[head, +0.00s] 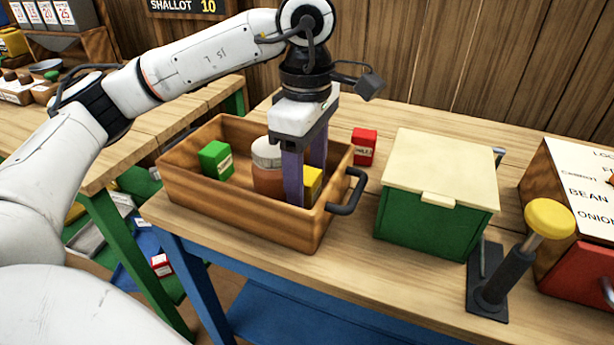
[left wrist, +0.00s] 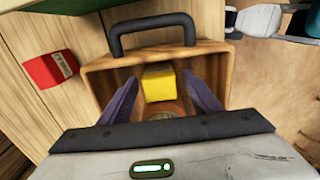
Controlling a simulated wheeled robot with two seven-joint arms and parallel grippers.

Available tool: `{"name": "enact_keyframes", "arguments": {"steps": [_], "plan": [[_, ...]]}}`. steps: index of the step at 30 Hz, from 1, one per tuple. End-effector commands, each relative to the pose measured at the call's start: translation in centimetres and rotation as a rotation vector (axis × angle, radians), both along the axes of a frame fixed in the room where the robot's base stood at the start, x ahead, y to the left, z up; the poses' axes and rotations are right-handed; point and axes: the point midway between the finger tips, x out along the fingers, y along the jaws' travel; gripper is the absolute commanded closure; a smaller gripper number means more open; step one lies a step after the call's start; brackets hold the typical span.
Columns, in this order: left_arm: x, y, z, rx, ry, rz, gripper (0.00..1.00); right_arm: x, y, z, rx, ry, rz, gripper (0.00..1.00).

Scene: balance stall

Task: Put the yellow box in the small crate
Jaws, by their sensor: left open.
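The yellow box (head: 313,184) is inside a wooden crate (head: 230,207) with black handles, near its right end. My left gripper (head: 304,190) points down into this crate, its purple fingers open. In the left wrist view the yellow box (left wrist: 159,83) shows between the two open fingers (left wrist: 162,90), with no clear contact. In the head view a finger partly hides the box. I cannot tell whether this crate is the small crate of the task. My right gripper is not in view.
A jar (head: 267,165) and a green box (head: 215,159) share the crate. A red box (head: 364,146) stands behind its right end. A green chest with a cream lid (head: 440,167) and a yellow-topped post (head: 549,219) are to the right. The table's front edge is close.

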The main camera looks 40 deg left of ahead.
Motion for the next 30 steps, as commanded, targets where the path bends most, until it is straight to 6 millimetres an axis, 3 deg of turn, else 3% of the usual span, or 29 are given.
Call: {"name": "enact_keyframes", "arguments": {"steps": [5,12,18,30], "plan": [[0.1,0.0,2.3,-0.002,-0.002,0.0,0.43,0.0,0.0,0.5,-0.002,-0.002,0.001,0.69],[0.1,0.0,8.0,0.001,-0.006,0.0,0.43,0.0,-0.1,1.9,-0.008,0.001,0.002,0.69],[0.1,0.0,11.2,0.001,-0.003,0.0,0.43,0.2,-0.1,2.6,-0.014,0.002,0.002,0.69],[0.0,0.0,12.2,0.0,0.0,-0.001,0.43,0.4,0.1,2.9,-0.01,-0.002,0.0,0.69]]}}
